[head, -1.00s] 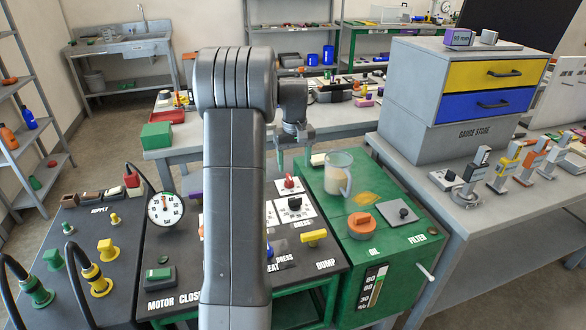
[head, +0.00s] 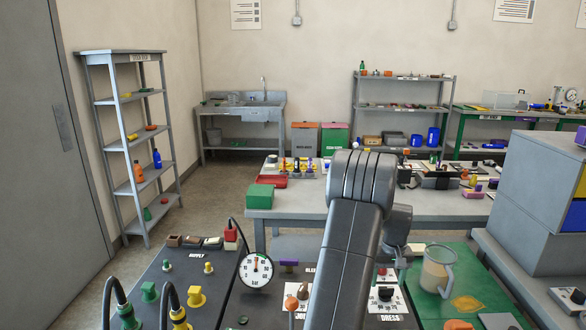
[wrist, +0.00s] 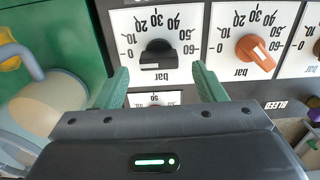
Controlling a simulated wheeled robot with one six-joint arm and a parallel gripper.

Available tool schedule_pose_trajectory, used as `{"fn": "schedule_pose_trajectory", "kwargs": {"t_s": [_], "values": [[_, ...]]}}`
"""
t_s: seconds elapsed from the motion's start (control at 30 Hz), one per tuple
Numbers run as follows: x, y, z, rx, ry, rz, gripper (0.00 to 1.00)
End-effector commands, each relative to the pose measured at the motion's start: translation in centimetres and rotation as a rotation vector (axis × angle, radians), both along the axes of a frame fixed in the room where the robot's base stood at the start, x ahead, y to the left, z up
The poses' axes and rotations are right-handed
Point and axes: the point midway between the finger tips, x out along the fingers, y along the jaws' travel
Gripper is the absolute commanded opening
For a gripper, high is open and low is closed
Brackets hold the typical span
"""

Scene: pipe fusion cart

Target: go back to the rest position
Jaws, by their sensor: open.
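My gripper (wrist: 157,90) shows in the wrist view with its two green fingers apart and nothing between them. Beyond the fingers is the cart panel with a black dial knob (wrist: 158,56) on a white scale plate and an orange dial knob (wrist: 255,53) to its right. I cannot tell the exact gap between fingers and panel. In the head view my arm (head: 345,240) rises in front of the cart, and the gripper end is largely hidden behind it.
A clear jug (head: 437,270) stands on the green cabinet at right and shows at left in the wrist view. A pressure gauge (head: 256,270) stands left of my arm. The grey gauge store (head: 535,190) is at right. A workbench (head: 300,205) lies behind. Floor at left is clear.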

Motion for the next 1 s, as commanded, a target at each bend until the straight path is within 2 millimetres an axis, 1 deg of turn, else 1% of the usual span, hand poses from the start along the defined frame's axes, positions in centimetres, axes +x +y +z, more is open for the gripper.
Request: {"fn": "schedule_pose_trajectory", "kwargs": {"t_s": [0.03, 0.1, 0.23, 0.37, 0.63, 0.73, 0.83, 0.93, 1.0], "values": [[-0.1, 0.0, -0.8, 0.002, 0.004, 0.000, 0.64], [-0.1, 0.0, -1.7, 0.001, 0.004, 0.000, 0.64], [-0.1, 0.0, -2.8, 0.001, 0.002, -0.001, 0.64], [-0.1, 0.0, -3.3, 0.001, 0.001, -0.001, 0.64], [-0.1, 0.0, -3.2, 0.001, 0.001, -0.004, 0.64], [-0.1, 0.0, -3.1, 0.000, 0.000, -0.004, 0.64], [0.0, 0.0, -2.4, 0.000, -0.001, -0.001, 0.64], [0.0, 0.0, -1.0, -0.001, -0.003, 0.000, 0.64], [0.1, 0.0, 0.3, -0.001, -0.004, 0.000, 0.64]]}}
